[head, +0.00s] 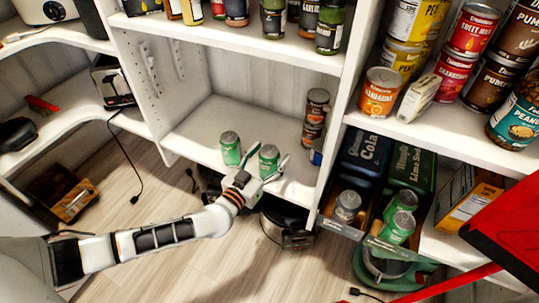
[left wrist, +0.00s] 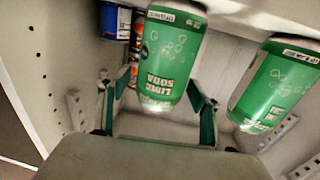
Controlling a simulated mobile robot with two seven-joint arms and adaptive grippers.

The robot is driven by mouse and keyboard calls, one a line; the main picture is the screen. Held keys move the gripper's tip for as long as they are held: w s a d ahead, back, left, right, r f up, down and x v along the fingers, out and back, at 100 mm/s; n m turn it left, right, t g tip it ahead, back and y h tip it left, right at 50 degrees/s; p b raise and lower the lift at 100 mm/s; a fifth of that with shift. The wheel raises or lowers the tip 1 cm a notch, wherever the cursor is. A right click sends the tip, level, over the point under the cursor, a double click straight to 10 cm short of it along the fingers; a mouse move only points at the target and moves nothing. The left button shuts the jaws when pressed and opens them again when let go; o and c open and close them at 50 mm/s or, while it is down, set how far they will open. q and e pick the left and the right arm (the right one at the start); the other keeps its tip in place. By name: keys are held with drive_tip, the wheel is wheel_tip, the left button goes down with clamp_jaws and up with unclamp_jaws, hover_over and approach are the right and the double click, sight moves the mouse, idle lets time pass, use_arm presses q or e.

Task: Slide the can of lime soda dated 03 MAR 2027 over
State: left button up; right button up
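Two green lime soda cans stand on the middle white shelf: a left can (head: 230,148) and a right can (head: 268,160). My left gripper (head: 265,163) is open, its fingers on either side of the right can. In the left wrist view this can (left wrist: 168,55) appears upside down between the spread fingers (left wrist: 160,90), and the other can (left wrist: 275,85) stands to the right. Both cans carry a small white date label, too small to read. My right gripper is not in view.
Orange-labelled tins (head: 315,112) stand at the shelf's right end, with a blue can (head: 316,152) near them. More green-and-silver cans (head: 398,226) sit in a Lime Soda box (head: 412,170) lower right. The shelf left of the cans is clear.

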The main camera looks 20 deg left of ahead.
use_arm(q)
drive_tip(key=shift+s, duration=0.1)
drive_tip(key=s+a, duration=0.1)
drive_tip(key=s, duration=1)
drive_tip(key=shift+s+a, duration=0.35)
drive_tip(key=shift+r, duration=0.1)
